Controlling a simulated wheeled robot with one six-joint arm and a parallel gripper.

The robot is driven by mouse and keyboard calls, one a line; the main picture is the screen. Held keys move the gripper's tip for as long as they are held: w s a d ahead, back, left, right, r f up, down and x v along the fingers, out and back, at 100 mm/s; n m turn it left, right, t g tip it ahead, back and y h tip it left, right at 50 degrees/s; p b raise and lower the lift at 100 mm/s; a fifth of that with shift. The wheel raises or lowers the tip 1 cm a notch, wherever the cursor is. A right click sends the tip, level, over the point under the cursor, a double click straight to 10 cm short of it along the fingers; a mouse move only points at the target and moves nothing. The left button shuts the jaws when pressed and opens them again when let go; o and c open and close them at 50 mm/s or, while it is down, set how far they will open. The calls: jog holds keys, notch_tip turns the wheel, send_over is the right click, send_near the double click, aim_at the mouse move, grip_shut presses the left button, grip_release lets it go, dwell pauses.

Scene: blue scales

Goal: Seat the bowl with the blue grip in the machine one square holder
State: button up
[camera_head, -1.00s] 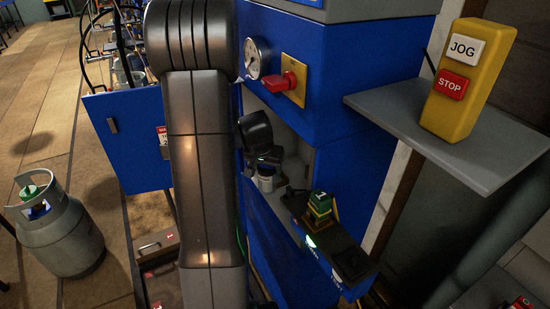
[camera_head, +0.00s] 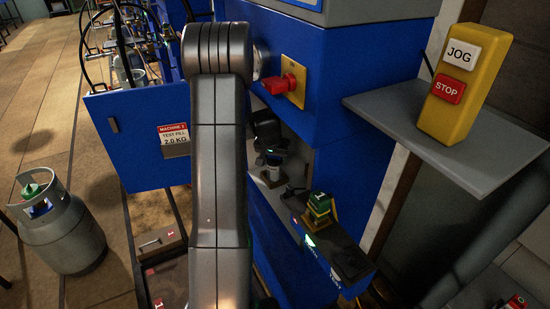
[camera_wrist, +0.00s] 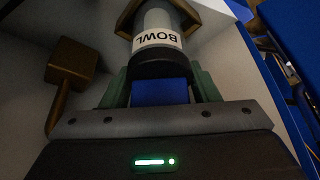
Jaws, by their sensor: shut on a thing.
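In the wrist view my gripper (camera_wrist: 160,90) is shut on the blue grip (camera_wrist: 160,92) of the bowl. The bowl (camera_wrist: 157,20) is a grey cylinder with a dark band and a white BOWL label. A brown, angular square holder (camera_wrist: 128,18) shows around the bowl's far end at the top edge. Whether the bowl is seated in it or only lies over it, I cannot tell. In the head view my gripper (camera_head: 271,153) is inside the recess of the blue machine, small and dark, with the bowl (camera_head: 271,174) below it.
A brown block on a rod (camera_wrist: 72,62) stands left of my gripper. A dark shelf (camera_head: 345,262) with a stack of green and yellow weights (camera_head: 319,207) juts out at the recess front. A red knob (camera_head: 284,85) is above. A yellow JOG/STOP box (camera_head: 466,80) stands right.

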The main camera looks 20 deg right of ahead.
jog(key=shift+f, duration=0.25)
jog(key=o, duration=1.1)
jog(key=shift+r, duration=0.1)
jog(key=shift+o, duration=0.2)
jog(key=shift+a+r, duration=0.1)
jog(key=shift+r, duration=0.5)
jog(key=v, duration=0.4)
jog(key=shift+s+a+r, duration=0.15)
jog(key=shift+s+r, duration=0.05)
jog(key=shift+s, duration=0.1)
jog(key=s+a+b, duration=0.2)
jog(key=s+a, duration=0.5)
jog(key=s, duration=0.2)
jog(key=shift+f, duration=0.2)
